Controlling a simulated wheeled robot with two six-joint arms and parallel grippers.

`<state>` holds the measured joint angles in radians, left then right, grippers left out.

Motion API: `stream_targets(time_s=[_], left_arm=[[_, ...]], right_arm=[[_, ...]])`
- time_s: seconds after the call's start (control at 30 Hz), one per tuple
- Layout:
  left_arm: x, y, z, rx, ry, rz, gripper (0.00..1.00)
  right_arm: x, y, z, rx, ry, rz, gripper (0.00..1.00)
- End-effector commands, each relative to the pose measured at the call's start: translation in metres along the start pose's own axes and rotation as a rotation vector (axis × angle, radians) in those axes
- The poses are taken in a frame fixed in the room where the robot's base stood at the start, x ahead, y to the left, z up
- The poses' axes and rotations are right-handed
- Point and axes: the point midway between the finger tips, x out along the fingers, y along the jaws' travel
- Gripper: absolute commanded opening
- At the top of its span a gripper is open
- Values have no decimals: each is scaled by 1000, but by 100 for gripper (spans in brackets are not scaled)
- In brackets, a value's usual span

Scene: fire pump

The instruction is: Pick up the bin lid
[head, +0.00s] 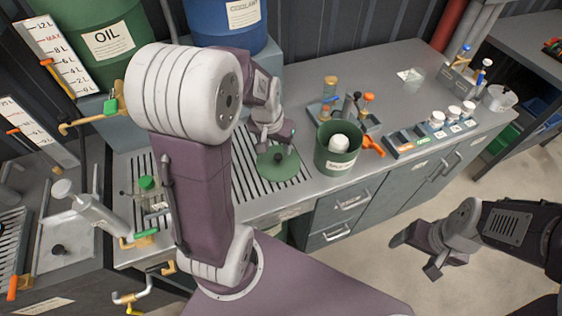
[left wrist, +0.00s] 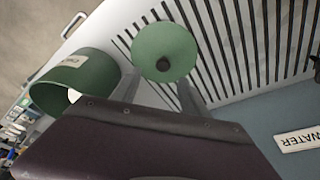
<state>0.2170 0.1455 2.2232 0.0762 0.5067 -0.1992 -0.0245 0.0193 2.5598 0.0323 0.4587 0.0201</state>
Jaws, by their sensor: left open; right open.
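The bin lid (head: 284,171) is a round green disc with a dark knob. It lies on the slotted drain grate of the counter, left of the green bin (head: 335,170). The bin stands without a cover and a white object shows inside it. My left gripper (head: 276,146) is open just over the lid, close to its knob. In the left wrist view the lid (left wrist: 165,42) and knob show just beyond the finger ends; I cannot tell whether they touch. My right gripper (head: 418,252) is open and empty over the floor at the lower right.
The oil drum (head: 112,45) and blue coolant drum (head: 228,22) stand behind my left arm. Bottles and tools (head: 350,105) crowd behind the bin. A row of white-capped jars (head: 437,120) is to the right. The counter between the drums and jars has some clear room.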

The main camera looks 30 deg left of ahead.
Motion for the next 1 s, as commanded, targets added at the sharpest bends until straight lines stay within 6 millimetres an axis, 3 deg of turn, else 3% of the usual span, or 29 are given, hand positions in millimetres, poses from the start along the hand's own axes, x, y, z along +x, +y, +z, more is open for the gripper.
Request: stream_targets(time_s=[0.1, 0.27, 0.53, 0.8, 0.87, 1.0], left_arm=[[17, 0, 1, 0, -3, 1, 52], [22, 0, 0, 0, 1, 0, 52], [67, 0, 1, 0, -2, 0, 52], [72, 0, 0, 1, 2, -1, 52], [72, 0, 0, 1, 1, -1, 38], [72, 0, 0, 1, 1, -1, 0]], right_arm=[[2, 0, 0, 0, 0, 0, 80], [2, 0, 0, 0, 0, 0, 80], [7, 0, 1, 0, 0, 0, 80], [7, 0, 1, 0, 0, 0, 80], [7, 0, 1, 0, 0, 0, 80], [7, 0, 1, 0, 0, 0, 80]])
